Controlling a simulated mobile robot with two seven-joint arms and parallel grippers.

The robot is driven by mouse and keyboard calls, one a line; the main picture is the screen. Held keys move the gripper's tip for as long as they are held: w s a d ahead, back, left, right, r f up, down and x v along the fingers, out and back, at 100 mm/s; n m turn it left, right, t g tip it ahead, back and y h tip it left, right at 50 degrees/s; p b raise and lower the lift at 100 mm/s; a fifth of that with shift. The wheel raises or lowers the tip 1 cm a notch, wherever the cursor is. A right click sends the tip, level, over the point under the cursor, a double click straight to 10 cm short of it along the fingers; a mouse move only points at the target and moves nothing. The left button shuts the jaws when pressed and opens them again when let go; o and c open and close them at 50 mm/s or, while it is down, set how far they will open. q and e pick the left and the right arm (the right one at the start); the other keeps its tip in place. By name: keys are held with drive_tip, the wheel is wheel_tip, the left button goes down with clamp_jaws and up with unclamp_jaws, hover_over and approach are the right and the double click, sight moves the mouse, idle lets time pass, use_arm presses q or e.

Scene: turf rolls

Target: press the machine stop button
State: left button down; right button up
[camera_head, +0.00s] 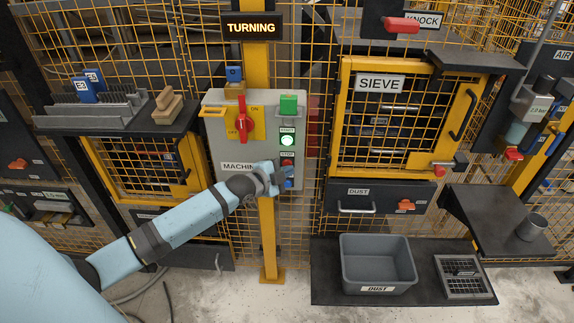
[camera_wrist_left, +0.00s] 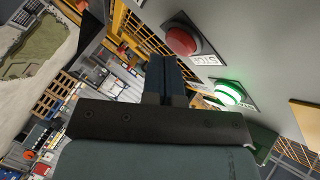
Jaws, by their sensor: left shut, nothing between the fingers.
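The grey machine control box (camera_head: 225,150) stands on a yellow post. In the wrist view a round red stop button (camera_wrist_left: 182,41) sits on the panel, with a label reading STOP beside it. My right gripper is not in view.
A lit green button (camera_head: 287,141) is just above the gripper. A red rotary switch (camera_head: 242,122) is on the yellow plate, and a green block (camera_head: 289,104) sits higher up. A lit TURNING sign (camera_head: 251,27) hangs above. The SIEVE cage (camera_head: 344,130) stands close on the right.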

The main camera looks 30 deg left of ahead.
use_arm(q)
drive_tip(key=shift+w+a, duration=0.25)
drive_tip(key=shift+w, duration=0.1)
idle(0.6)
drive_tip(key=shift+s, duration=0.1)
drive_tip(key=shift+s+d+p, duration=0.45)
drive_tip(key=shift+s+p, duration=0.1)
drive_tip(key=shift+s, duration=0.1)
drive_tip(key=s+d+p, duration=0.1)
drive_tip(key=s+p, duration=0.1)
drive_tip(key=s+d+p, duration=0.1)
drive_tip(key=s, duration=0.1)
drive_tip(key=shift+s+d, duration=0.1)
drive_tip(key=shift+d, duration=0.2)
